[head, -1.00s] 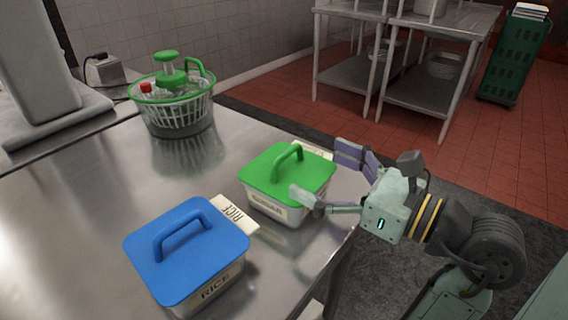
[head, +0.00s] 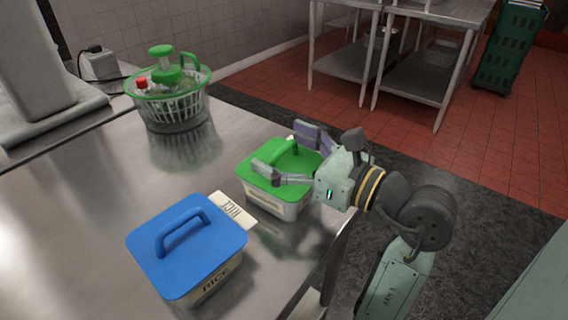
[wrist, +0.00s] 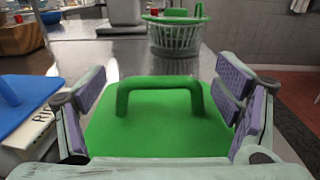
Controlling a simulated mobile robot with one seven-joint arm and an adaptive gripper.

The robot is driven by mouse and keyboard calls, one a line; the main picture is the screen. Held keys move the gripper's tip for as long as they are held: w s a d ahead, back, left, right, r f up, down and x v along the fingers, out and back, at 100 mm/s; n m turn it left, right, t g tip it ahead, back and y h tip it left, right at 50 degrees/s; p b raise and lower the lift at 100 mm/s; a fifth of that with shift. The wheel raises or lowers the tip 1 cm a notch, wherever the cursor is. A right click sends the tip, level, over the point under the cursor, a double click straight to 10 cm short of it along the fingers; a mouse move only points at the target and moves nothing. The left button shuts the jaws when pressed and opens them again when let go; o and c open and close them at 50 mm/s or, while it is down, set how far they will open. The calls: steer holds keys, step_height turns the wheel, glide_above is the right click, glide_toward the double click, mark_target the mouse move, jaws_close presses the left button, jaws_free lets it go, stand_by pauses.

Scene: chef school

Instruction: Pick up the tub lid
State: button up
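A green lid (head: 250,158) with an arched handle sits on a pale labelled tub (head: 275,203) near the counter's right edge. My gripper (head: 285,155) is open over this lid, and its fingers hide part of the lid and handle in the head view. In the wrist view the green lid (wrist: 150,137) lies straight ahead, with its handle (wrist: 160,84) between the two spread fingers and apart from both. A blue lid (head: 185,255) with its own handle sits on a tub marked RICE (head: 215,282), at the front left.
A RICE card (head: 233,210) lies beside the blue-lidded tub. Metal shelves (head: 420,75) stand beyond the counter over a red tiled floor.

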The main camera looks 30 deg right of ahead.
mark_target(284, 146)
steer(key=c, duration=1.1)
steer(key=shift+o, duration=0.2)
steer(key=shift+r, duration=0.1)
steer(key=shift+r+p, duration=0.35)
steer(key=shift+r, duration=0.2)
step_height(284, 146, up, 2)
steer(key=shift+r+p, duration=0.25)
steer(key=shift+p, duration=0.45)
steer(key=s+a, duration=0.3)
steer(key=s, duration=0.4)
steer(key=s+a+r+b, duration=0.1)
steer(key=s+a, duration=0.1)
steer(key=s, duration=0.6)
steer(key=shift+a+r, duration=0.15)
steer(key=shift+a, duration=0.25)
